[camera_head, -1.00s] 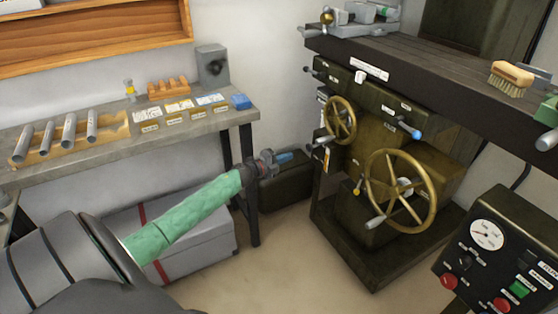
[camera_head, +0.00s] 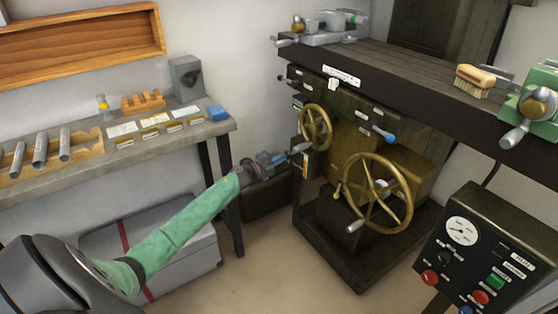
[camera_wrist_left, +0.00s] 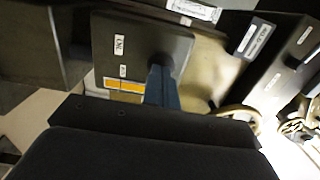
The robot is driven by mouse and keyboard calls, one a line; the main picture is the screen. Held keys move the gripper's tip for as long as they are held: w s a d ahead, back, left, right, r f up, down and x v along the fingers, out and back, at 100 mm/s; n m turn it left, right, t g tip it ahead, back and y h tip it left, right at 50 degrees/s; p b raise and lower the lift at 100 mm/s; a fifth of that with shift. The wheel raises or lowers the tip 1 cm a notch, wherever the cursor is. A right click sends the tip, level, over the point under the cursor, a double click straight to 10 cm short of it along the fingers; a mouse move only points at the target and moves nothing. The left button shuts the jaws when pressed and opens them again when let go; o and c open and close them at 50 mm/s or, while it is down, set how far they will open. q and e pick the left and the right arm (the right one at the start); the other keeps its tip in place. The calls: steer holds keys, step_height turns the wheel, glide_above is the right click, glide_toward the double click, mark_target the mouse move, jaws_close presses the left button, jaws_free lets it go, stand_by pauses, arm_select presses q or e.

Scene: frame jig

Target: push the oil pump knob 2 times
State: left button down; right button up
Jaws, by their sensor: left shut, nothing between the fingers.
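My left gripper (camera_head: 278,158) is shut and empty, with blue fingers pointing right at the left side of the olive machine (camera_head: 345,140). In the left wrist view the closed fingers (camera_wrist_left: 162,88) reach towards a dark box face with small white labels (camera_wrist_left: 119,45) and an orange label (camera_wrist_left: 123,86). A dark round part (camera_wrist_left: 162,61) shows at the fingertips; it may be the oil pump knob, mostly hidden by the fingers. In the head view a small pale knob-like part (camera_head: 300,148) sticks out just beyond the fingertips. I cannot tell whether they touch. My right gripper is not in view.
Brass handwheels (camera_head: 377,194) project from the machine's front, right of my gripper. A workbench (camera_head: 215,128) with metal bars stands at the left. A grey case (camera_head: 185,255) lies under my arm. A control box (camera_head: 490,250) with a gauge stands at the lower right.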

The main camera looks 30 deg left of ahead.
mark_target(291, 154)
arm_select(q)
steer(key=shift+x, duration=1.2)
steer(key=shift+r, duration=0.2)
